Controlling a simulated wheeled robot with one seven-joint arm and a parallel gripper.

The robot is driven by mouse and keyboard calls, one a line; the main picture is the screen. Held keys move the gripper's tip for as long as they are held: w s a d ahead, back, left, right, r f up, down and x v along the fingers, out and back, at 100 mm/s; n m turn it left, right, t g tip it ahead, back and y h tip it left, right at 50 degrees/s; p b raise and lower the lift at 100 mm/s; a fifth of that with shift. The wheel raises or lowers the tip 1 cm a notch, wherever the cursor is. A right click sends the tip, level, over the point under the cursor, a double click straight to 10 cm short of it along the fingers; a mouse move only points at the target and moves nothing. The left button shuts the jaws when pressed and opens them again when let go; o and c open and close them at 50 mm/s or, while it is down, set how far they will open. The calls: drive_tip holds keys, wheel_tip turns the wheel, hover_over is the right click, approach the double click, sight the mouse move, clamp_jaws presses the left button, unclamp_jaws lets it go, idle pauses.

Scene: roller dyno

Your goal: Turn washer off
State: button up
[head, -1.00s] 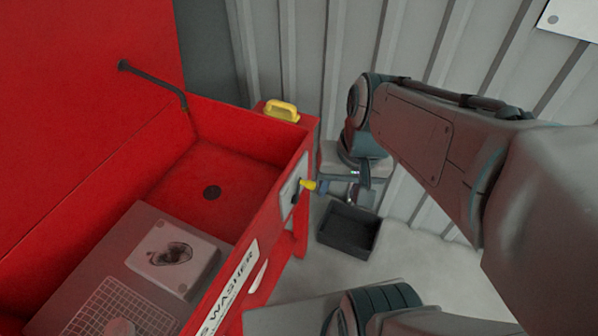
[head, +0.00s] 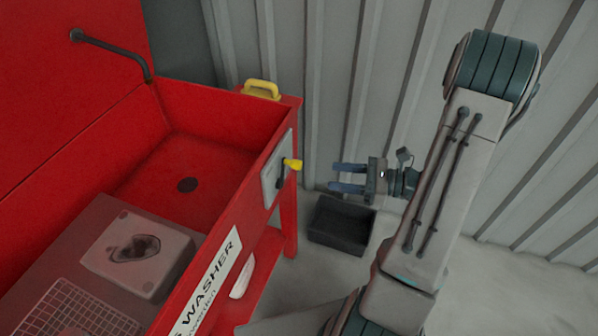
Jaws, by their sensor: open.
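The red parts washer (head: 225,190) stands open on the left, with its basin and raised lid showing. On its right-hand outer face is a grey switch plate (head: 270,181) with a yellow-tipped knob (head: 292,164). The knob sticks out to the right. My gripper (head: 332,178) is to the right of the knob, its two blue-grey fingers open and pointing left towards the washer. There is a gap between the fingertips and the knob, and nothing is between the fingers.
A yellow handle (head: 261,88) sits on the washer's back right corner. A dark open bin (head: 341,226) stands on the floor beneath my gripper. The corrugated wall (head: 330,70) is behind. Pale floor is clear at the lower right.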

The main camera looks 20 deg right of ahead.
sight(301, 166)
drive_tip(key=w+a+f+m+t, duration=0.1)
drive_tip(key=w+a, duration=0.1)
drive_tip(key=w, duration=0.1)
drive_tip(key=w+a, duration=0.3)
drive_tip(key=w+a+f+m+t, duration=0.1)
drive_tip(key=w+a, duration=0.2)
drive_tip(key=shift+a+f+m+t+p, duration=0.2)
drive_tip(key=shift+f+m+t+p, duration=0.1)
drive_tip(key=shift+f, duration=0.05)
clamp_jaws()
